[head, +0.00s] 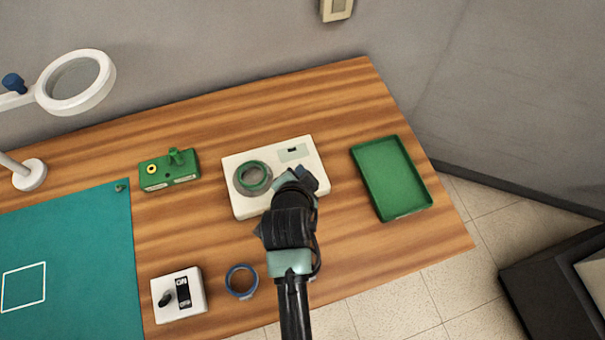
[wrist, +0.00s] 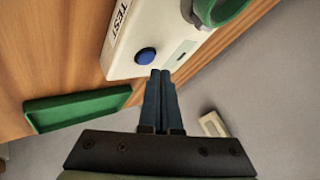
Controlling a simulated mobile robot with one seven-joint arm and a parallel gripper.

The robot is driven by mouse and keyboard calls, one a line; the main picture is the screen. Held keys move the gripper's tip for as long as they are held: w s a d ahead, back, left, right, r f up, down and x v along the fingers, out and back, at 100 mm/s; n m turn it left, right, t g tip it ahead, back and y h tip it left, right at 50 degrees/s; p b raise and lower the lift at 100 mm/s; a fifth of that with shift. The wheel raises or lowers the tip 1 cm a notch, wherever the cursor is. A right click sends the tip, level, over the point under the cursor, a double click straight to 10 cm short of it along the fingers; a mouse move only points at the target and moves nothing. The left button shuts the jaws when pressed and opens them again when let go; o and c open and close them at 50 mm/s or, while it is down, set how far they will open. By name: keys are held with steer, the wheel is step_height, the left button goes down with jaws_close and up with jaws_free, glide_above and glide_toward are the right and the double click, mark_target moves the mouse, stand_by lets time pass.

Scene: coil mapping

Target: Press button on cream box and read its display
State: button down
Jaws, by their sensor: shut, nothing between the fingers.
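The cream box (head: 240,208) lies on the wooden table, with a green ring (head: 253,178) on its left part and a small display (head: 293,153) near its back edge. The display is too small to read in the head view. In the wrist view the cream box (wrist: 140,33) shows a blue button (wrist: 145,55), a "TEST" label, and the display (wrist: 181,55) at an angle, with no readable digits. My gripper (wrist: 161,72) is shut and empty, its tips close to the button and just beside it in the picture. In the head view my gripper hides the button.
A green tray (head: 393,178) lies right of the box. A green block (head: 169,170) stands to the left. A white switch box (head: 179,295) and a blue ring (head: 241,281) lie at the front. A teal mat (head: 70,250) and a magnifier lamp (head: 75,82) are at the left.

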stand_by(0.4)
steer(key=shift+f, duration=0.45)
steer(key=shift+f+b, duration=0.35)
steer(key=shift+b, duration=0.15)
stand_by(0.3)
stand_by(0.3)
steer(key=shift+r+p, duration=0.8)
steer(key=shift+p, duration=0.05)
step_height(320, 180, up, 5)
steer(key=p, duration=0.4)
steer(key=shift+p, duration=0.35)
